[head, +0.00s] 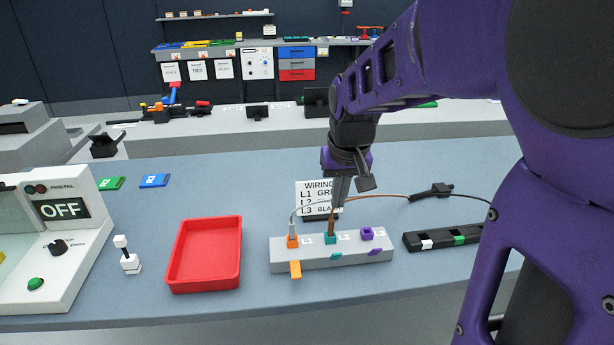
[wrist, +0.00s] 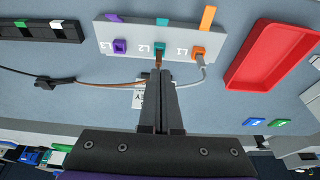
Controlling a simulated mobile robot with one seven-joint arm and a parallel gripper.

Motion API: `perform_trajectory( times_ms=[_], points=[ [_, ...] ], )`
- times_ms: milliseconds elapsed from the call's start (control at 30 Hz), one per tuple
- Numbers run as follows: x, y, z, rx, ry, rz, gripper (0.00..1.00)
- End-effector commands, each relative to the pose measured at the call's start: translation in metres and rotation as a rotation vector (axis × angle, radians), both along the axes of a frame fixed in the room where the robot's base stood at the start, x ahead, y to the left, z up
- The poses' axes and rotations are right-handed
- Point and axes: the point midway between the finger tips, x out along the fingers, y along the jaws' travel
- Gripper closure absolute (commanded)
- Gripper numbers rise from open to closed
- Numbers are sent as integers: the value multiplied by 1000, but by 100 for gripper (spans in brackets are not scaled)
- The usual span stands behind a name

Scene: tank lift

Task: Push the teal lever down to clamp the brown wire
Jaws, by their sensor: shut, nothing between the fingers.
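The grey terminal block (head: 318,263) carries orange L1, teal L2 and purple L3 sockets. The brown wire (head: 331,222) stands upright with its end at the teal socket (head: 330,239); in the wrist view it (wrist: 159,62) shows just beyond my fingertips. The teal lever (head: 336,255) is a short tab at the block's front edge; it also shows in the wrist view (wrist: 162,21). The purple lever (head: 376,252) looks alike, while the orange lever (head: 295,270) reaches farther out. My gripper (head: 339,204) is shut and empty, pointing down above and behind the teal socket.
A grey-white wire (head: 291,222) runs into the orange socket (head: 292,241). Both wires lead right to a black connector (head: 432,190). A red tray (head: 205,256) stands left of the block, a black strip (head: 443,236) right. A wiring sign (head: 312,187) stands behind.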

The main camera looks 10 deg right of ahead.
Motion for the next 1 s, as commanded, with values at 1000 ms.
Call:
perform_trajectory(
  times_ms=[1000],
  points=[
    [-9, 0, -110, 0, 0, 1, 100]
  ],
)
